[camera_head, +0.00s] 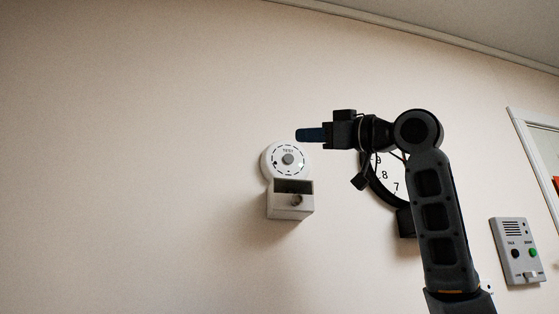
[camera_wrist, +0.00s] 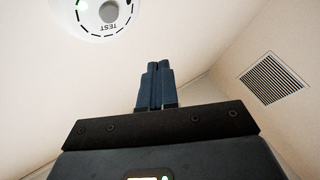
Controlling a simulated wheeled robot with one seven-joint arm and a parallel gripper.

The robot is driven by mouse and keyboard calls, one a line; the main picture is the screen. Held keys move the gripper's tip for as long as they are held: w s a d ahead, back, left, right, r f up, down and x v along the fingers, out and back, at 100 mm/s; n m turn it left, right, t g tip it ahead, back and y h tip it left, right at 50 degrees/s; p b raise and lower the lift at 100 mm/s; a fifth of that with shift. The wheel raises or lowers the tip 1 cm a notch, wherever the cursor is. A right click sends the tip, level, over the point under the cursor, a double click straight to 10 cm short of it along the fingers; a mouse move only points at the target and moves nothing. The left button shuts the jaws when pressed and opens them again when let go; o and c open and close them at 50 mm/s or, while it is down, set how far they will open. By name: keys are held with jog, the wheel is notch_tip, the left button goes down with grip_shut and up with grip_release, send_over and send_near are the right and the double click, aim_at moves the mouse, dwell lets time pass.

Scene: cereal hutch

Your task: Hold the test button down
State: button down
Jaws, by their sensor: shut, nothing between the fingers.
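A round white alarm (camera_head: 272,165) with the word TEST hangs on the wall, left of my gripper in the head view. Its grey round test button (camera_head: 288,159) sits in the middle of its face. In the wrist view the alarm (camera_wrist: 88,22) is cut off by the top edge, and the test button (camera_wrist: 108,11) shows near that edge. My gripper (camera_head: 297,135) is shut and empty, its blue fingers pointing left, above and right of the button in the head view. In the wrist view the fingertips (camera_wrist: 159,64) are together, apart from the alarm in the picture.
A small open-fronted box (camera_head: 290,211) with a knob-like thing is just below the alarm. A clock (camera_head: 385,185) is partly hidden behind my arm. A grey intercom panel (camera_head: 516,251) is at the right, beside a door frame (camera_head: 530,150). A vent (camera_wrist: 272,79) shows in the wrist view.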

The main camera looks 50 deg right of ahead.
aim_at(289, 159)
jog(key=shift+a+r, duration=0.15)
jog(key=shift+r, duration=0.05)
dwell(0.3)
jog(key=shift+w+d+p, duration=0.25)
jog(key=shift+w+d, duration=0.6)
jog(key=shift+w, duration=0.35)
jog(key=shift+w+d+p, duration=0.2)
jog(key=shift+w+d, duration=0.6)
jog(key=shift+w, duration=0.4)
jog(key=shift+w+d+p, duration=0.25)
jog(key=shift+w+d, duration=0.6)
jog(key=shift+w, duration=0.35)
jog(key=shift+w, duration=0.1)
jog(key=shift+w+d, duration=0.2)
jog(key=shift+w, duration=0.05)
jog(key=shift+w+d, duration=0.25)
jog(key=shift+w, duration=0.05)
dwell(1.0)
jog(key=shift+s+a, duration=0.45)
jog(key=shift+s, duration=0.2)
